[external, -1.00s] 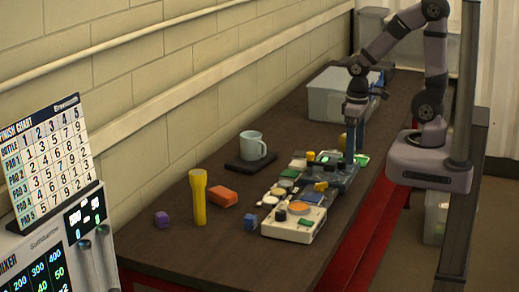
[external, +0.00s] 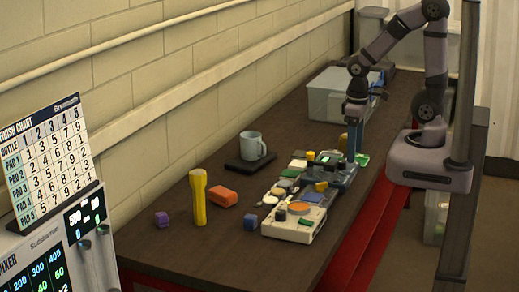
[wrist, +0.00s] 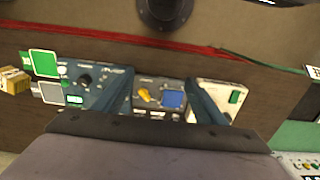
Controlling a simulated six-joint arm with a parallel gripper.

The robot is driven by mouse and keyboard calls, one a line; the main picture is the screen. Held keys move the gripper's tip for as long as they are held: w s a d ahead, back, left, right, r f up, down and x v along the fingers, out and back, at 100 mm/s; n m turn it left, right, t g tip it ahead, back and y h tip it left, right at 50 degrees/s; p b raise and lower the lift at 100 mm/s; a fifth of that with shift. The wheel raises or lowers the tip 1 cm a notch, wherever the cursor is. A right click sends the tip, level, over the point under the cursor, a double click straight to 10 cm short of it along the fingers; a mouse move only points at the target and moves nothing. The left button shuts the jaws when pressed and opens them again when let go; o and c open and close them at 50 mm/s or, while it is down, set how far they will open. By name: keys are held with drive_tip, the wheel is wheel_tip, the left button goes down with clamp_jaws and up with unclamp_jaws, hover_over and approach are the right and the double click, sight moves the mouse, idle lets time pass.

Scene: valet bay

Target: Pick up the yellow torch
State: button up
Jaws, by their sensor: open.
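The yellow torch (external: 199,198) stands upright on the dark bench, toward the near left in the external view. My gripper (external: 355,145) points down over the far end of the row of panels, well behind and to the right of the torch. In the wrist view my gripper (wrist: 160,95) shows two blue fingers spread apart, with nothing held between them. The torch does not show in the wrist view.
A mug (external: 253,146) stands on a dark pad. A panel box (external: 293,228) stands right of the torch. A grey bin (external: 325,99) is at the back.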

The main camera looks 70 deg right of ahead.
drive_tip(key=shift+r, duration=0.1)
wheel_tip(320, 180, up, 5)
drive_tip(key=n+t+y+b, duration=0.3)
drive_tip(key=t+y+b, duration=0.1)
drive_tip(key=t+b, duration=1.45)
hover_over(201, 181)
drive_tip(key=w+d, duration=0.1)
drive_tip(key=d, duration=0.1)
drive_tip(key=shift+a+g+b, duration=0.25)
drive_tip(key=shift+g+b, duration=0.2)
drive_tip(key=f+p, duration=0.1)
drive_tip(key=f, duration=0.2)
drive_tip(key=shift+d+f, duration=0.15)
drive_tip(key=shift+d, duration=0.05)
drive_tip(key=shift+f+p, duration=0.9)
drive_tip(key=shift+f, duration=3.1)
drive_tip(key=p+x, duration=0.1)
drive_tip(key=x, duration=0.4)
drive_tip(key=shift+r+p, duration=0.1)
drive_tip(key=shift+p, duration=0.3)
